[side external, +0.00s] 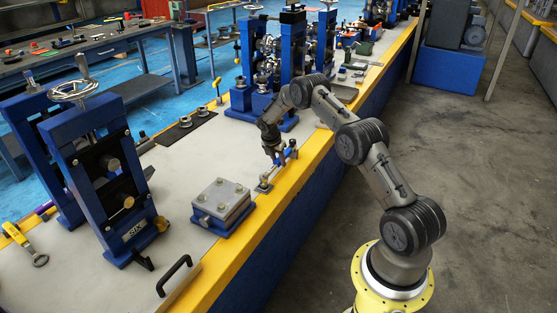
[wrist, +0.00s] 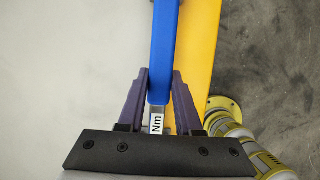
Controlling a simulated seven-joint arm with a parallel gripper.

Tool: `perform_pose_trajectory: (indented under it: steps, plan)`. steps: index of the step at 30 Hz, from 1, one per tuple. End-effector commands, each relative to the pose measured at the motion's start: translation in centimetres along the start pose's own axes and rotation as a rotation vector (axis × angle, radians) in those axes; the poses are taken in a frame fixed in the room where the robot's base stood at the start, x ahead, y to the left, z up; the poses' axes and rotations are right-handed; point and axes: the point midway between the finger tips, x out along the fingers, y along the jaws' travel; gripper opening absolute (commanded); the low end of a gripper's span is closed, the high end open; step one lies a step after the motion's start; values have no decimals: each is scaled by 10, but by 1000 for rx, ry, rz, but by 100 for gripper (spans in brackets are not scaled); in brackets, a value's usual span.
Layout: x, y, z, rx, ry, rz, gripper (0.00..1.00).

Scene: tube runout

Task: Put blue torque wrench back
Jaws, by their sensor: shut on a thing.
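The blue torque wrench (wrist: 164,45) runs up the middle of the wrist view, with a white label reading "Nm" near its lower end. My gripper (wrist: 160,74) has one dark finger on each side of it and is shut on it. In the side external view, my gripper (side external: 275,152) is low over the bench near its yellow edge, and the blue wrench (side external: 283,161) shows small beside it. A small metal stand (side external: 264,185) is close below the wrench. I cannot tell whether they touch. The wrench's far end is outside the wrist view.
A blue block with a bolted metal plate (side external: 222,201) sits on the bench (side external: 180,165) to the left. A black handle (side external: 174,275) and a yellow tool (side external: 24,243) are nearer. Blue roll stands (side external: 100,170) rise at left and behind. Clear bench surface lies left of my gripper.

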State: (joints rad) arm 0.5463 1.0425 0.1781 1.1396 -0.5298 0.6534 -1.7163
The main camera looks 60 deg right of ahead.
Motion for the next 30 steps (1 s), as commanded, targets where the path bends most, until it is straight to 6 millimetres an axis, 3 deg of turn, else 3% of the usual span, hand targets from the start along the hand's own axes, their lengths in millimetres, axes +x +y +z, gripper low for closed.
perform_pose_trajectory:
  steps: [11, 12, 16, 17, 23, 28, 30]
  plan:
    - [3, 1, 0, 1, -2, 3, 0]
    - [3, 1, 0, 1, -2, 3, 41]
    - [4, 1, -1, 1, -1, 2, 64]
    - [4, 1, -1, 1, -1, 2, 68]
    - [4, 0, -1, 0, 0, 0, 68]
    - [5, -1, -2, 0, 1, -2, 97]
    - [5, 0, -2, 0, 1, -2, 98]
